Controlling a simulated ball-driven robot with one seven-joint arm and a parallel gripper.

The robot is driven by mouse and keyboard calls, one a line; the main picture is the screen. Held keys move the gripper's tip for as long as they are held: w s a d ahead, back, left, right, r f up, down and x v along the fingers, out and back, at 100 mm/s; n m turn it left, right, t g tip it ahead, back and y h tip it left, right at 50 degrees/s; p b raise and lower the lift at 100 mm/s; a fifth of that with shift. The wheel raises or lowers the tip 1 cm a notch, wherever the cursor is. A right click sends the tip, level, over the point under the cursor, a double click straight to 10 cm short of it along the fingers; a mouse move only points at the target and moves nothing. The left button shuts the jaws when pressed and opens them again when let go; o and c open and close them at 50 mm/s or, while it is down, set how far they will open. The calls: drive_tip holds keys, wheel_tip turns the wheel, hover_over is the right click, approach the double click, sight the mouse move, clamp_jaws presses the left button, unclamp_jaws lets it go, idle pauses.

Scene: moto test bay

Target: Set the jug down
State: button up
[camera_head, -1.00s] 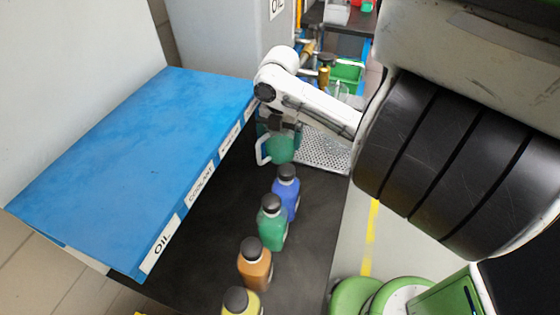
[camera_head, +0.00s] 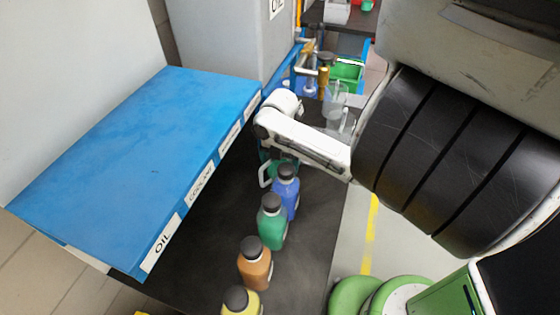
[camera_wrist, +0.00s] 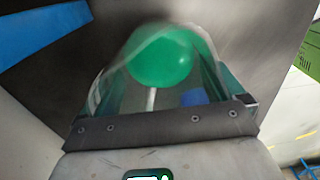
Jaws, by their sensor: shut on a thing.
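The jug (camera_wrist: 160,58) is clear with green liquid in it; the wrist view looks down into it. My gripper (camera_wrist: 162,112) is shut on it. In the head view only part of the jug (camera_head: 267,173), with its pale handle, shows below my white arm link. My gripper is hidden there behind the link. I cannot tell whether the jug's base touches the dark bench top (camera_head: 215,225).
Blue (camera_head: 286,192), green (camera_head: 271,222), orange (camera_head: 254,264) and yellow (camera_head: 238,301) capped bottles stand in a row, the blue one close to the jug. A blue labelled shelf (camera_head: 140,150) borders the bench at left. Another clear vessel (camera_head: 335,100) stands behind my arm.

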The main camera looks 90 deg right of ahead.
drive_tip(key=o, duration=0.8)
drive_tip(key=shift+o, duration=0.2)
